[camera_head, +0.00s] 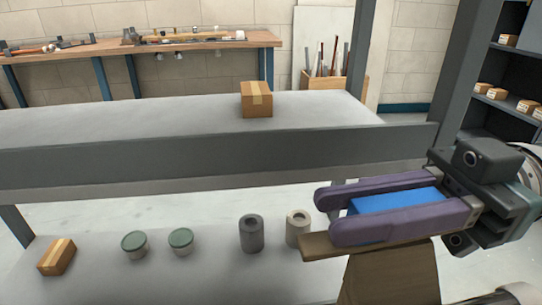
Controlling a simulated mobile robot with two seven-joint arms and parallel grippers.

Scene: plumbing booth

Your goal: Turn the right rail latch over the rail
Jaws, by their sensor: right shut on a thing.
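The grey rail (200,155) runs level across the head view, along the front of the upper shelf. My right gripper (333,214) comes in from the right, with its two purple fingers pointing left, just below the rail. The fingers are shut on a blue bar (395,202), which appears to be the right rail latch. The bar lies roughly level between them, in front of the rail's lower right part; its pivot is hidden. My left gripper is not in view.
A wooden piece (318,247) lies just below the right gripper. A carton (256,102) sits on the upper shelf. Below stand a grey cylinder (251,234), a beige cylinder (298,227), two green-lidded tubs (134,245) and another carton (57,257). A dark post (458,75) rises at right.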

